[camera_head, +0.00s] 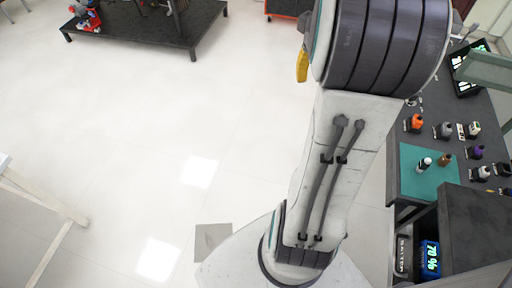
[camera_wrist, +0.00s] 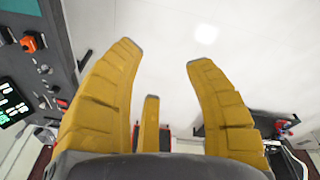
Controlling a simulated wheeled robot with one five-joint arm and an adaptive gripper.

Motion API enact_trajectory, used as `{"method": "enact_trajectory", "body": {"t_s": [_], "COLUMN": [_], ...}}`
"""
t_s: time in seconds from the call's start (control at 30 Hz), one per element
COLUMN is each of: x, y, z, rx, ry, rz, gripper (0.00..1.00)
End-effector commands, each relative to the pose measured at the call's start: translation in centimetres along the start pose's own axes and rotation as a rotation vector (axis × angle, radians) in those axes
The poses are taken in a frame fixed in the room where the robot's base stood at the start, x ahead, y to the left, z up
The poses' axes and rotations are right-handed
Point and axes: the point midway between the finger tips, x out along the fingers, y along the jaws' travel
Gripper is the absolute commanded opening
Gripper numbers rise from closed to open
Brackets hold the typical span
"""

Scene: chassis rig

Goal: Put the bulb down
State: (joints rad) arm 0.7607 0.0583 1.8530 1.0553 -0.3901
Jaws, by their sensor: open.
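I cannot pick out a bulb with certainty in either view. A small white-topped item (camera_head: 424,164) and a small brown item (camera_head: 445,159) stand on a teal mat (camera_head: 412,187) at the right in the head view; they are too small to name. My gripper (camera_wrist: 160,54) shows in the wrist view with its yellow fingers spread wide and nothing between them. It hangs over open floor, away from the dark bench (camera_wrist: 62,70) at the left of that view. In the head view, my arm hides most of the gripper; only a yellow finger part (camera_head: 302,66) shows.
Several small items with coloured tops, one of them orange (camera_head: 414,122), stand on the dark bench at the right. A box with a lit "70%" display (camera_head: 430,260) sits below. A low dark platform (camera_head: 150,30) stands at the far left. The white floor between is clear.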

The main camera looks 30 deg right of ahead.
Motion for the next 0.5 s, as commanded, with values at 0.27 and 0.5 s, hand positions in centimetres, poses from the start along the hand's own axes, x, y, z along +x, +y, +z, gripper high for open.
{"method": "enact_trajectory", "body": {"t_s": [0.27, 0.5], "x": [-2.8, -2.5], "y": [-14.2, -18.7], "z": [7.2, 13.4], "rx": [-0.202, -0.304], "ry": [0.125, 0.186], "rz": [-0.062, -0.126], "gripper": [0.48, 0.48]}}
